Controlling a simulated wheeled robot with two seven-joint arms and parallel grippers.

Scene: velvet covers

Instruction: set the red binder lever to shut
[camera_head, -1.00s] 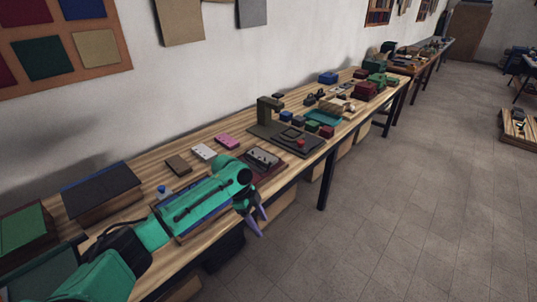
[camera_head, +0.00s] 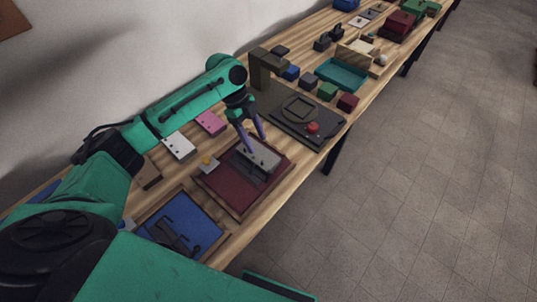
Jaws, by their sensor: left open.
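The red binder (camera_head: 232,188) lies on the wooden bench in a brown tray-like frame. A grey metal plate (camera_head: 262,154) with small dark fittings sits across its upper part. I cannot clearly make out the red binder's lever or its position; the gripper fingers cover part of that plate. My left gripper (camera_head: 257,144) is open and empty, its purple fingers pointing down over the plate. I cannot tell whether they touch it. My right gripper is not in view.
A blue binder (camera_head: 171,215) with a dark lever lies nearer. White (camera_head: 179,146) and pink (camera_head: 210,122) pieces lie behind. A dark press (camera_head: 290,118) with a red button stands to the right.

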